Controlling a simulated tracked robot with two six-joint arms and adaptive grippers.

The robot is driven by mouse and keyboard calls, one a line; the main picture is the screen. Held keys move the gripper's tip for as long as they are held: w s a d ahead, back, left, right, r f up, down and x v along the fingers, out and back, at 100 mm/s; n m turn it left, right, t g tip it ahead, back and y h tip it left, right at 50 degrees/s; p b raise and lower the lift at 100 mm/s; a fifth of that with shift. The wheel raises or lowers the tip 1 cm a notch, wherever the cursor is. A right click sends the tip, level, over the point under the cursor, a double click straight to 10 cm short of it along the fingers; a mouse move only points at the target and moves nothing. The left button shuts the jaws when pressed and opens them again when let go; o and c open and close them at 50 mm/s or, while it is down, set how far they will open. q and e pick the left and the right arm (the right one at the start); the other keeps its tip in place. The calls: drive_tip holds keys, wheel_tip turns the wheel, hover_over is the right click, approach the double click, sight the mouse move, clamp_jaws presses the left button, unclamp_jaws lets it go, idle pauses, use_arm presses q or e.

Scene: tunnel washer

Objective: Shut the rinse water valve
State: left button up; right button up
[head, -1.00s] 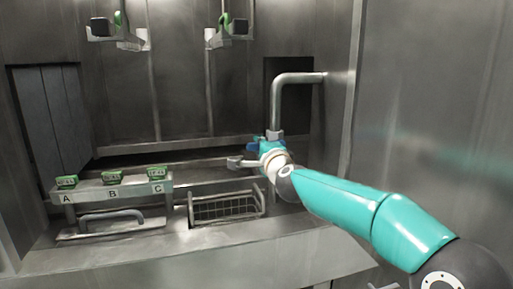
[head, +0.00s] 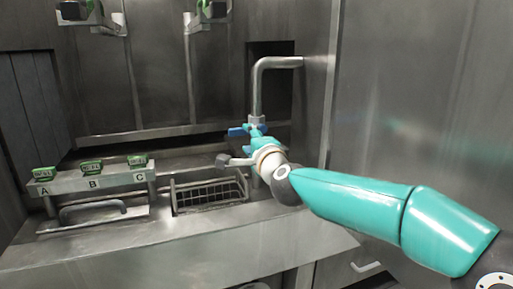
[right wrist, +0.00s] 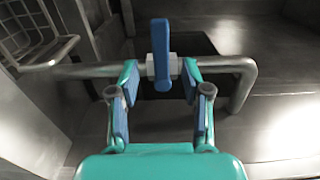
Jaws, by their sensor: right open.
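The valve's blue lever (right wrist: 161,50) sits on a pale fitting on a bent metal pipe (right wrist: 240,75) in the right wrist view. The lever lies crosswise to the pipe. In the head view the blue lever (head: 237,131) shows beside the foot of the upright pipe (head: 258,90). My right gripper (right wrist: 160,72) is open, with one finger on each side of the lever's near end. I see gaps between the lever and both fingers. In the head view my right gripper (head: 260,143) partly hides the valve. My left gripper is out of view.
A wire basket (head: 210,192) stands left of the valve. A metal rail with plates A, B and C (head: 93,182) and green displays is further left. A metal wall (head: 420,110) rises on the right. Two brackets with green parts hang above.

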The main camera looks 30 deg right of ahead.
drive_tip(key=v, duration=0.5)
drive_tip(key=shift+s, duration=0.15)
drive_tip(key=shift+f, duration=0.1)
